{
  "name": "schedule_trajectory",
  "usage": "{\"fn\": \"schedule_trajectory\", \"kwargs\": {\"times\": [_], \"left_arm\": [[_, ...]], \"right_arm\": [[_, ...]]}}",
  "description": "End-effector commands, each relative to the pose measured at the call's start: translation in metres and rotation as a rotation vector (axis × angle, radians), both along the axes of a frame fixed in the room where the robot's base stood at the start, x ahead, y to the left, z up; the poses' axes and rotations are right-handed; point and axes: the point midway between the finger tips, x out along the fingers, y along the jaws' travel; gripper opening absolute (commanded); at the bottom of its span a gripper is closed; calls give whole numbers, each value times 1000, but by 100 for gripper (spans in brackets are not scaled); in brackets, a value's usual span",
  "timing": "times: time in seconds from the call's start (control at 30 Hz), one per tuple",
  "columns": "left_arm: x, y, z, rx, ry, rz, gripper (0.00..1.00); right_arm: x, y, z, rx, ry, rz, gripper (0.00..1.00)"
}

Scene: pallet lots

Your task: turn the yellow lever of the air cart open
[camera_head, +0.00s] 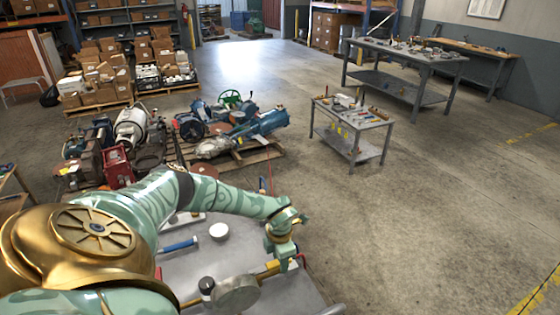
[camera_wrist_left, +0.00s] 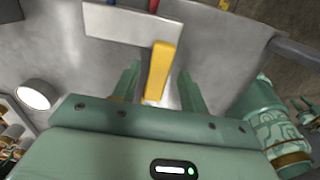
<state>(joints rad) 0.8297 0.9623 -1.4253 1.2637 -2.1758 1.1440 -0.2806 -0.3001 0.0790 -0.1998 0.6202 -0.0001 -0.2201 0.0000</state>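The air cart (camera_head: 285,295) is a grey metal top in front of me. Its yellow lever (camera_wrist_left: 160,68) shows in the left wrist view as a flat bar by a pale block. In the head view only a short yellow part (camera_head: 268,268) shows beside my gripper. My left gripper (camera_head: 281,258) is over the cart, pointing down. In the left wrist view its two fingers (camera_wrist_left: 157,88) are apart, one on each side of the lever's near end, with gaps visible.
A pallet of machinery (camera_head: 258,155) stands beyond. The floor (camera_head: 440,210) to the right is clear.

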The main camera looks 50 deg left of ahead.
Motion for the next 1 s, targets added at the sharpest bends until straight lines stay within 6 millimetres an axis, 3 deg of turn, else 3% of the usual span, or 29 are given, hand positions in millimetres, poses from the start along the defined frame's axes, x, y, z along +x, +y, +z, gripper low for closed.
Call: {"fn": "schedule_trajectory", "kwargs": {"times": [0.13,0.27,0.7,1.0], "left_arm": [[0,1,4,0,0,2,44],[1,1,25,0,-2,1,44],[1,0,136,1,-4,0,44],[0,0,163,0,0,0,44]], "right_arm": [[0,0,1,0,-1,0,36],[1,0,7,0,-2,0,36],[3,0,25,0,-7,0,36],[4,0,27,0,-9,0,36]]}}
